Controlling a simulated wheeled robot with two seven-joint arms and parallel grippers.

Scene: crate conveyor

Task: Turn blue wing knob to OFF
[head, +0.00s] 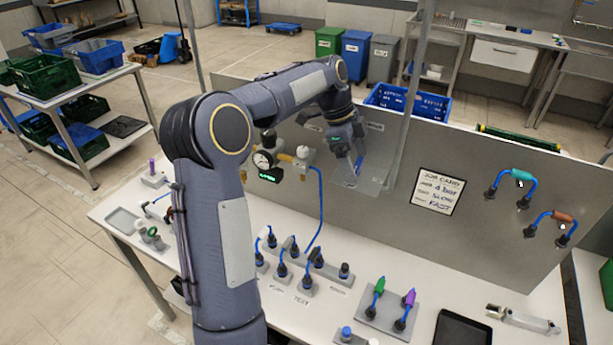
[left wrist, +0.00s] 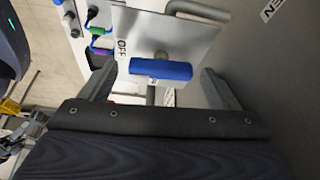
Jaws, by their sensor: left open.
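The blue wing knob (left wrist: 160,69) shows in the left wrist view on a grey metal panel (left wrist: 185,38), its bar lying crosswise in the picture. A sideways OFF label (left wrist: 122,48) is just above and left of the bar's left end. My left gripper (left wrist: 158,75) is open, with one finger beyond each end of the bar; I cannot tell whether either touches it. In the head view my left gripper (head: 349,155) is in front of the panel by the grey wall, and a small blue bit of the knob (head: 358,165) shows. My right gripper is not in view.
A pressure gauge (head: 263,160) with a green display is left of the gripper. A metal post (head: 408,100) rises close on its right. Blue-hosed fittings (head: 303,285) stand on the white table below. A job card (head: 438,190) hangs on the wall.

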